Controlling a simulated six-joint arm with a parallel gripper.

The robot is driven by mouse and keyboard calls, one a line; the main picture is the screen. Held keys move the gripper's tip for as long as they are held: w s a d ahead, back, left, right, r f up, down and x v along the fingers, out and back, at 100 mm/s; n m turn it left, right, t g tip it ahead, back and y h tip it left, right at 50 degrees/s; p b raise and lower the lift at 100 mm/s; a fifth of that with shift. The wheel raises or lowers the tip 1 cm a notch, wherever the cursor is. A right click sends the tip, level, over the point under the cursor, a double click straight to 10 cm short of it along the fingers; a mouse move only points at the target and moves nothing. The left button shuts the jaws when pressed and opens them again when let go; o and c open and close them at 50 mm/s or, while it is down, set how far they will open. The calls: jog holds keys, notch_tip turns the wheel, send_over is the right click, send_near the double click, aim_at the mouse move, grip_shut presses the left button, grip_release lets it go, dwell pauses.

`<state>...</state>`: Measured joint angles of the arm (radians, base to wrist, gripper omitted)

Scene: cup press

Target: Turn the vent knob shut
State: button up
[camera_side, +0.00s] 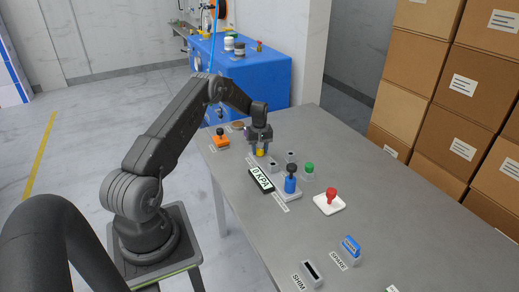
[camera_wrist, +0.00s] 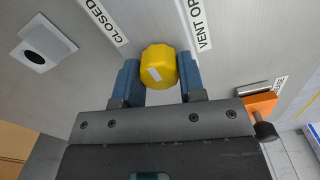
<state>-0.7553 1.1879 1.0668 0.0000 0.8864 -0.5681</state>
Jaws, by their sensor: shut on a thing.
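The yellow vent knob (camera_wrist: 158,68) sits between the two blue fingers of my gripper (camera_wrist: 159,82) in the wrist view, and the gripper is shut on it. A white stripe on the knob's top lies tilted in the picture. The "CLOSED" label (camera_wrist: 104,20) lies to the left of the knob and the "VENT OP..." label (camera_wrist: 195,22) to its right, its end cut off. In the side view my gripper (camera_side: 260,150) points down at the far part of the table, with the yellow knob (camera_side: 260,153) low between its fingers.
Near the knob stand a display reading 0 KPA (camera_side: 261,180), a blue cylinder with a black top (camera_side: 290,184), a green knob (camera_side: 309,168) and an orange block (camera_side: 221,141). A red-handled piece (camera_side: 331,197) stands on a white base. The table's middle right is clear.

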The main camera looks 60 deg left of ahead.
jog(key=o, duration=0.9)
jog(key=shift+o, duration=0.2)
notch_tip(320, 180, up, 14)
jog(key=shift+f, duration=0.1)
